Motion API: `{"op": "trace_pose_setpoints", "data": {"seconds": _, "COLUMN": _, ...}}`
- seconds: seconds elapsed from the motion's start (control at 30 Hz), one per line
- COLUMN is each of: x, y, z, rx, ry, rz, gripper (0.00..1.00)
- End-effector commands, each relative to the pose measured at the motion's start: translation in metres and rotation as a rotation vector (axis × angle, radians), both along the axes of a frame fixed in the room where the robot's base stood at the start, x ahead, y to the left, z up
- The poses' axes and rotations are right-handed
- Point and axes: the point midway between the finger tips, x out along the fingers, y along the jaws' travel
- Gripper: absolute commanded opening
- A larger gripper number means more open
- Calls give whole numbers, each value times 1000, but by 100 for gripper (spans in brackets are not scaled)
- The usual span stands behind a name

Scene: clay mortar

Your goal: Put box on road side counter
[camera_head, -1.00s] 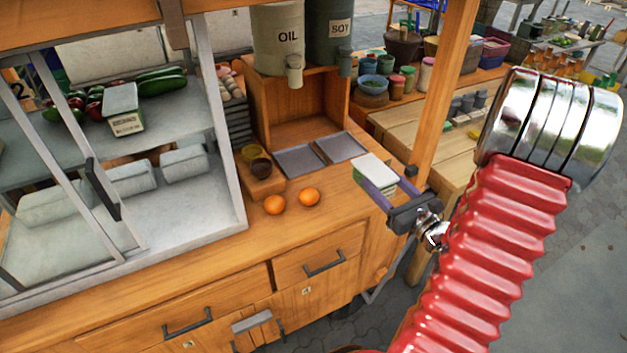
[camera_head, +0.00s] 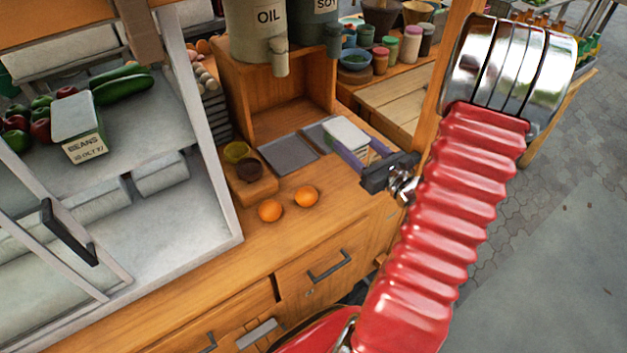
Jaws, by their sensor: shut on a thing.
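My gripper (camera_head: 362,155) is shut on a small box (camera_head: 346,134) with a pale top. It holds the box above the right part of the wooden counter (camera_head: 345,212), over the edge of a grey tray. I cannot tell how high the box is above the tray. The near side of the box is partly hidden by the fingers. Another box, labelled BEANS (camera_head: 78,128), sits on the shelf of the glass case at left.
Two oranges (camera_head: 306,196) lie on the counter, beside a wooden block with small bowls (camera_head: 248,170). Grey trays (camera_head: 288,153) lie before a wooden cubby. OIL (camera_head: 254,30) and SOY containers stand above. A wooden post rises right of my gripper.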

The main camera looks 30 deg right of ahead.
Motion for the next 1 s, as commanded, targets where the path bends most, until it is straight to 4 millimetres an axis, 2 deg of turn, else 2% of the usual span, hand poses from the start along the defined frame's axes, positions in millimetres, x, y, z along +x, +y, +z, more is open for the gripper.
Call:
{"op": "trace_pose_setpoints", "data": {"seconds": 0.37, "x": 9, "y": 11, "z": -3, "rx": 0, "ry": -1, "rz": 29, "gripper": 26}}
{"op": "trace_pose_setpoints", "data": {"seconds": 0.8, "x": 10, "y": 13, "z": -49, "rx": 2, "ry": 0, "rz": 32, "gripper": 26}}
{"op": "trace_pose_setpoints", "data": {"seconds": 1.0, "x": 10, "y": 12, "z": -58, "rx": -1, "ry": -1, "rz": 33, "gripper": 26}}
